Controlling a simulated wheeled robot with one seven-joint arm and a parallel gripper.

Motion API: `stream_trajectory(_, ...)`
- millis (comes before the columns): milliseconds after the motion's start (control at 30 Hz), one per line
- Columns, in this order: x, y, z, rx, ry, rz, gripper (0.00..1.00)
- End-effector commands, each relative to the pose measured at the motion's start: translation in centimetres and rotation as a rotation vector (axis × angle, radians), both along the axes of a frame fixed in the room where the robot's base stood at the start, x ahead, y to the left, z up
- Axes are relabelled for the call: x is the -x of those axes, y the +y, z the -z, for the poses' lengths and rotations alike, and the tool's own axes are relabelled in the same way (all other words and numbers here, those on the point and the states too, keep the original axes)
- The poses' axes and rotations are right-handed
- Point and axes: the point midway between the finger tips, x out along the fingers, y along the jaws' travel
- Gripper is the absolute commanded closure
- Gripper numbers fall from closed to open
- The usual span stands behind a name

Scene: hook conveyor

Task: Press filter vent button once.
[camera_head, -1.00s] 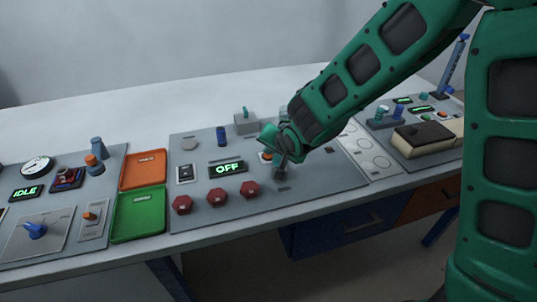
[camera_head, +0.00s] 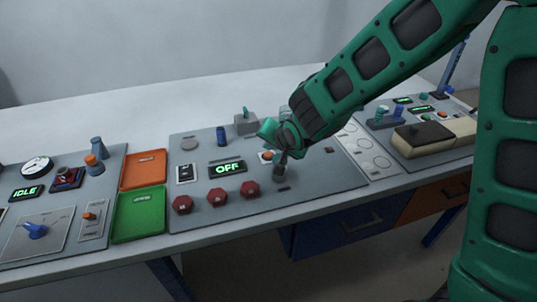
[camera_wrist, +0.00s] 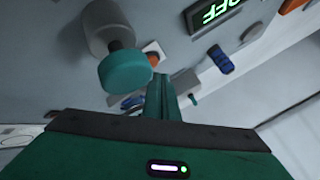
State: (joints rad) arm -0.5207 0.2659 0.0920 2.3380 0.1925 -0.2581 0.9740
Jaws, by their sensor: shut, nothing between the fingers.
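No label that I can read names the filter vent button. A small orange button (camera_head: 266,156) on a pale plate sits on the middle panel, and it shows partly hidden in the wrist view (camera_wrist: 153,58). A grey cylinder (camera_head: 279,173) stands just in front of it. In the wrist view a grey cylindrical body (camera_wrist: 107,27) carries a teal cap (camera_wrist: 125,71) on a dark neck. My gripper (camera_head: 284,157) is shut and empty, pointing down over the panel by the grey cylinder. Its closed fingers (camera_wrist: 164,96) show beside the teal cap; contact cannot be told.
Several red knobs, such as this one (camera_head: 217,197), and a display reading OFF (camera_head: 227,168) lie left of my gripper. A blue cylinder (camera_head: 221,136) and a grey box with a teal lever (camera_head: 245,123) stand behind. Orange (camera_head: 144,170) and green (camera_head: 139,214) trays lie further left.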

Motion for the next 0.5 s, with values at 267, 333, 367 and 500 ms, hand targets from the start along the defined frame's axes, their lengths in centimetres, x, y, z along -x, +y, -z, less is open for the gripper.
stream_trajectory(267,-0.1,0.0,-0.9,-0.001,-0.001,0.001,1.0)
stream_trajectory(333,-0.1,0.0,-1.6,-0.002,-0.002,0.001,1.0)
stream_trajectory(367,-0.1,0.0,-1.9,-0.002,-0.002,0.001,1.0)
stream_trajectory(500,0.0,0.0,-3.0,-0.001,-0.002,0.001,1.0)
